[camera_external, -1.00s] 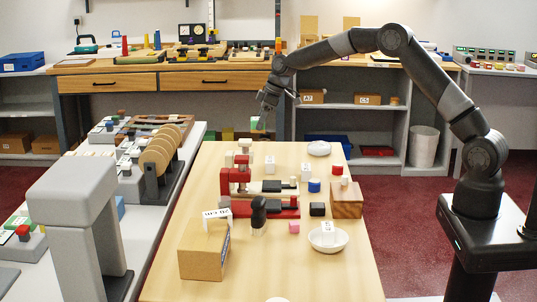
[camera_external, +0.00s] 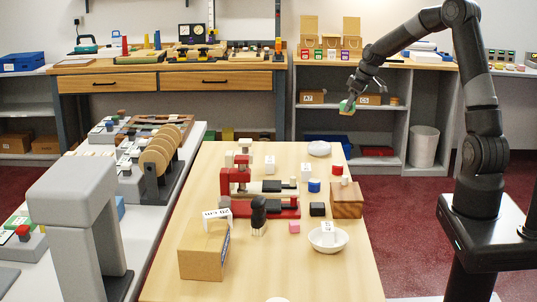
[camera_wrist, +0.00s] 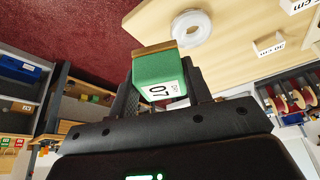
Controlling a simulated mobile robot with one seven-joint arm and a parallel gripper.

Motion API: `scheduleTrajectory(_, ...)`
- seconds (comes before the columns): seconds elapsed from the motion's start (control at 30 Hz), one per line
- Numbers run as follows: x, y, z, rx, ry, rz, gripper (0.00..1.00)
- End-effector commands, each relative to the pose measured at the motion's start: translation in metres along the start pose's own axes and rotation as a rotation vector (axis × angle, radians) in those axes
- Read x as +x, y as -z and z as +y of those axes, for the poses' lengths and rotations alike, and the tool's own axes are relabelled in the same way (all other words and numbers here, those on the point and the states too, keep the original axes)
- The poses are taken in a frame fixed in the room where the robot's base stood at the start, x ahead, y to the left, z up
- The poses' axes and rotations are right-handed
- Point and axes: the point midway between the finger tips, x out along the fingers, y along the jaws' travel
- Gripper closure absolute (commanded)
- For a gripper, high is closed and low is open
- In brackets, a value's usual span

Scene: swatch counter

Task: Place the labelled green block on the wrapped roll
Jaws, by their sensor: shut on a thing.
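The labelled green block (camera_wrist: 157,78) is in my gripper (camera_wrist: 157,95), between its dark fingers in the wrist view. It has a white label reading 07 and a brown strip along its far edge. The external view shows the green block (camera_external: 347,107) at my gripper (camera_external: 351,98), up in the air beyond the table's far right corner. A white ring-shaped roll (camera_external: 319,148), which looks like the wrapped roll, lies on the table's far right part. The wrist view shows this roll (camera_wrist: 204,27) apart from the block, with a hole in its middle.
The wooden table (camera_external: 200,160) holds red clamp parts (camera_external: 236,178), small blocks, a white bowl (camera_external: 343,238), a cardboard box (camera_external: 203,252) and a wooden block (camera_external: 346,200). A grey shelf unit (camera_external: 312,118) stands behind. Space around the roll is mostly clear.

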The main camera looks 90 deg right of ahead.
Motion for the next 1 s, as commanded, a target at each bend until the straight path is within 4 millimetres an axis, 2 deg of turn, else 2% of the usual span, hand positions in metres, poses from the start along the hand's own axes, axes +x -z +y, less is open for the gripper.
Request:
scheduleTrajectory(0.07,-0.002,-0.006,0.002,0.008,-0.005,-0.002,0.77)
scheduleTrajectory(0.17,0.004,-0.005,-0.003,0.010,-0.005,-0.004,0.77)
scheduleTrajectory(0.5,0.069,0.033,-0.047,0.008,-0.002,-0.004,0.77)
scheduleTrajectory(0.7,0.093,0.048,-0.063,0.009,-0.006,-0.003,0.77)
scheduleTrajectory(0.87,0.101,0.050,-0.066,0.012,-0.006,-0.003,0.77)
scheduleTrajectory(1.0,0.117,0.042,-0.066,0.012,-0.005,-0.005,0.77)
